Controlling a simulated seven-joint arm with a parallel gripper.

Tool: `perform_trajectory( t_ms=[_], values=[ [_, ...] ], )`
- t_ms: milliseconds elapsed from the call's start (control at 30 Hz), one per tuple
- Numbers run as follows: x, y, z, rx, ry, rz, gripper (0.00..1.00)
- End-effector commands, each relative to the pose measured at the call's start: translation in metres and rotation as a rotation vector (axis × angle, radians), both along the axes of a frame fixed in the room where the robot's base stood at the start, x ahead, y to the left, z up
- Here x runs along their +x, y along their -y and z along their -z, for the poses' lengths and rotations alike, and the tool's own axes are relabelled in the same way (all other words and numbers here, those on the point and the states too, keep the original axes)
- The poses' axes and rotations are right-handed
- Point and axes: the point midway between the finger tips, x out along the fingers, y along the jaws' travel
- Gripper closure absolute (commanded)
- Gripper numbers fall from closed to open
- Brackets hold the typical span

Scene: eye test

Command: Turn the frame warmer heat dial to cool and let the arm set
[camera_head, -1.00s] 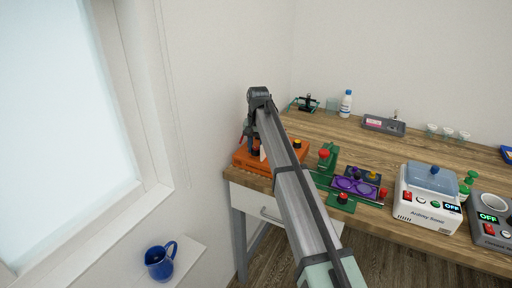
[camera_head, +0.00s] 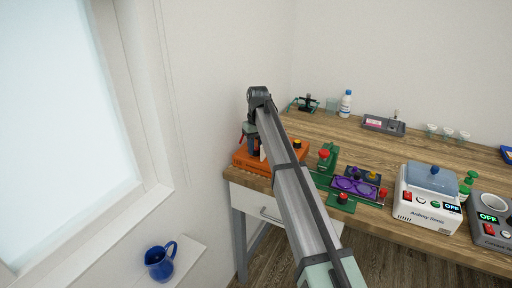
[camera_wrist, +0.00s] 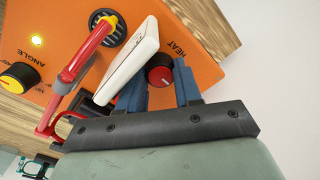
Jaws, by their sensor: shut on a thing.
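The frame warmer is an orange box (camera_head: 243,159) at the table's left end. It fills much of the wrist view (camera_wrist: 205,45). Its red-topped heat dial (camera_wrist: 160,75), beside the word HEAT, sits between the blue fingers of my gripper (camera_wrist: 158,82), which is shut on it. The dial's pointer is not readable. A yellow angle dial (camera_wrist: 18,76) is at the left, near a lit yellow lamp (camera_wrist: 37,40). A red spectacle frame (camera_wrist: 76,68) reaches over a round dark vent (camera_wrist: 110,28). In the head view, my gripper (camera_head: 253,150) is at the warmer.
Green and purple fixtures (camera_head: 354,187) stand just right of the warmer. A white machine (camera_head: 425,203) is farther right. A white bottle (camera_head: 345,104) and a grey tray (camera_head: 383,125) are behind. A blue jug (camera_head: 160,262) stands on the sill.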

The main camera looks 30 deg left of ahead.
Motion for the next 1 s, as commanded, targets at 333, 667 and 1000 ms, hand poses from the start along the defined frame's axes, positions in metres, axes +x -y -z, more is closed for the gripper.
perform_trajectory(
  t_ms=[333, 667, 1000],
  values=[
    [0.0001, -0.0002, -0.0002, 0.000, 0.000, -0.008, 0.96],
    [0.0001, -0.0001, -0.0001, 0.000, 0.000, -0.008, 0.44],
    [0.0002, -0.0002, -0.0025, 0.000, 0.000, -0.007, 0.41]
  ],
)
